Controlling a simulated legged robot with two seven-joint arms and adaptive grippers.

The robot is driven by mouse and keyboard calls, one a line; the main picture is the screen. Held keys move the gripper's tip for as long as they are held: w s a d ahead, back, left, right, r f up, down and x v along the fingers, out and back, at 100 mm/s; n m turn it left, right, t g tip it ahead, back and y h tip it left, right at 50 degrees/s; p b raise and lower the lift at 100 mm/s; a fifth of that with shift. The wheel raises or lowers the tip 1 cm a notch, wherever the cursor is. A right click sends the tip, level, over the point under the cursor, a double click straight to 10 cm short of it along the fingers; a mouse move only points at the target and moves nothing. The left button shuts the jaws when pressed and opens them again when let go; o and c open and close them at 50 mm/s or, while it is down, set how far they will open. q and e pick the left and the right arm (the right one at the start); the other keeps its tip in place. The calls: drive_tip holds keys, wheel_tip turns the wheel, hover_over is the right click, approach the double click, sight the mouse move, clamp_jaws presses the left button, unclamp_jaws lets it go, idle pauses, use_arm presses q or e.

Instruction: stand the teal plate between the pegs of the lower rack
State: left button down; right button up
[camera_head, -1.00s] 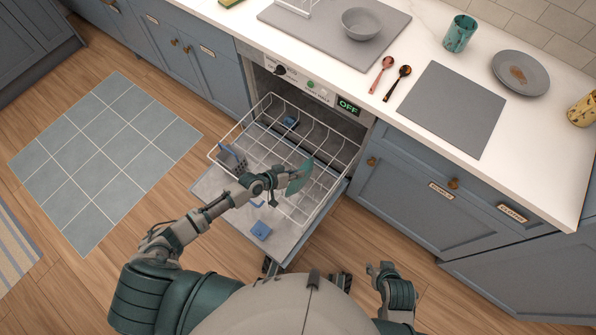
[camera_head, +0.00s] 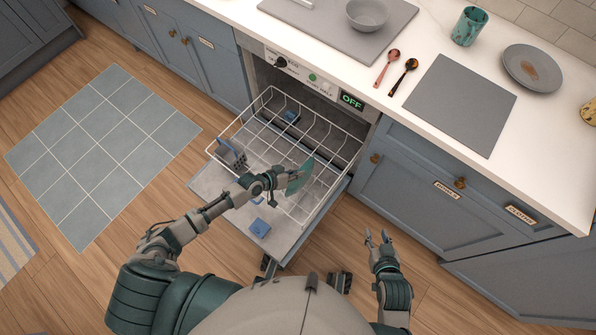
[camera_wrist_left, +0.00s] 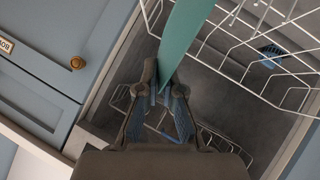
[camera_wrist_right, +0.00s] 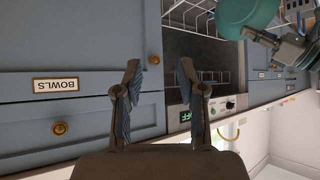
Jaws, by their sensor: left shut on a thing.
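The teal plate (camera_head: 300,177) is held on edge over the right part of the white wire rack (camera_head: 240,118), which is pulled out above the open dishwasher door. My left gripper (camera_head: 283,180) is shut on the plate's edge; the left wrist view shows the plate (camera_wrist_left: 183,35) rising from between the fingers (camera_wrist_left: 164,85). I cannot tell whether the plate's lower edge touches the rack or its pegs. My right gripper (camera_head: 376,238) is open and empty, in front of the cabinets right of the dishwasher. The right wrist view shows its fingers apart (camera_wrist_right: 160,68) and the plate (camera_wrist_right: 245,14) at the top.
A grey cutlery basket (camera_head: 231,154) sits at the rack's left. The lowered door (camera_head: 275,238) carries a blue piece (camera_head: 259,228). The counter above holds a grey bowl (camera_head: 367,14), two spoons, a teal cup (camera_head: 469,27), a grey plate (camera_head: 532,69) and a grey mat (camera_head: 460,105).

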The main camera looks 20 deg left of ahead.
use_arm(q)
drive_tip(key=shift+f+b, duration=0.5)
drive_tip(key=shift+f, duration=0.25)
drive_tip(key=shift+f+b, duration=0.3)
use_arm(e)
drive_tip(key=shift+w+a+r+t+y, duration=0.2)
drive_tip(key=shift+w+a+r+t, duration=0.1)
drive_tip(key=shift+w+r+t, duration=0.35)
drive_tip(key=shift+w+a+r+t+y, duration=0.2)
drive_tip(key=shift+w+a+r+t, duration=0.05)
drive_tip(key=shift+w+r+t, duration=0.35)
drive_tip(key=shift+w+a+r+t+y, duration=0.2)
drive_tip(key=shift+w+a+r+t, duration=0.1)
drive_tip(key=shift+w+r+t, duration=0.3)
drive_tip(key=shift+w, duration=0.1)
use_arm(q)
drive_tip(key=c, duration=1.2)
unclamp_jaws()
drive_tip(key=shift+c, duration=0.2)
drive_tip(key=shift+f, duration=0.1)
